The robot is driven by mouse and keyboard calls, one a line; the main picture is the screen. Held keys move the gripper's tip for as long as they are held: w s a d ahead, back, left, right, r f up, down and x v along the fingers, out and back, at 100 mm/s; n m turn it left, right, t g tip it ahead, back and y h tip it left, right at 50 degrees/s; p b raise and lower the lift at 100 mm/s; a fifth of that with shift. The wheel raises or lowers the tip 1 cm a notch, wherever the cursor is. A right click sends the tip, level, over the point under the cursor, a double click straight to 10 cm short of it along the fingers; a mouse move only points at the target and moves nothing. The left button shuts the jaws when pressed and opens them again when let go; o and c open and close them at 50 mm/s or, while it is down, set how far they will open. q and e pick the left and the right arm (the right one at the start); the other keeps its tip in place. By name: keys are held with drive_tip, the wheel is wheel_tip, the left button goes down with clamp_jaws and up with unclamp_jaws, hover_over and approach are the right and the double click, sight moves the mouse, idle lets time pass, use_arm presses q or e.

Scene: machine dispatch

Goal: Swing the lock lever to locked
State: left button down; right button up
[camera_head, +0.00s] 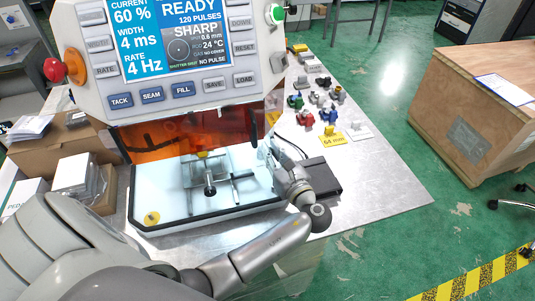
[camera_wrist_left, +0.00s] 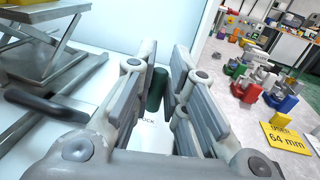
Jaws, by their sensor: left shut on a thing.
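The lock lever shows in the left wrist view as a dark green upright grip (camera_wrist_left: 157,90) between my fingers. Part of a label reading "OCK" lies on the white surface below it. My left gripper (camera_head: 272,150) is at the right side of the machine's white work chamber and is shut on the lever; its two fingers also show in the left wrist view (camera_wrist_left: 165,65). In the head view the gripper hides the lever, so its angle cannot be told. My right gripper is not in view.
The control panel (camera_head: 185,45) overhangs an orange window (camera_head: 165,140). Inside the chamber stands a small metal lift stand (camera_head: 232,187). Right of my gripper are a dark flat box (camera_head: 322,180), several coloured parts and a yellow "64 mm" card (camera_head: 332,140). The table's right front is clear.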

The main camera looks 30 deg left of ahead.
use_arm(q)
drive_tip(key=n+g, duration=0.1)
drive_tip(key=w+n+g+y+b, duration=0.1)
drive_tip(key=shift+w+d+f+g, duration=0.1)
drive_tip(key=shift+d+g, duration=0.15)
drive_tip(key=shift+g, duration=0.15)
drive_tip(key=w+n+g+b, duration=0.1)
drive_tip(key=g+b, duration=0.1)
drive_tip(key=n+g+y+b, duration=0.1)
drive_tip(key=n+g+b, duration=0.1)
drive_tip(key=g, duration=0.1)
drive_tip(key=w+n+g+b, duration=0.1)
drive_tip(key=n+g+b, duration=0.1)
drive_tip(key=g, duration=0.1)
drive_tip(key=shift+w+b, duration=0.3)
drive_tip(key=shift+b, duration=0.05)
drive_tip(key=shift+w+a+n+g+b, duration=0.2)
drive_tip(key=shift+w+n+g+b, duration=0.1)
drive_tip(key=shift+n+g+b, duration=0.65)
drive_tip(key=c, duration=1.5)
unclamp_jaws()
drive_tip(key=shift+o, duration=0.2)
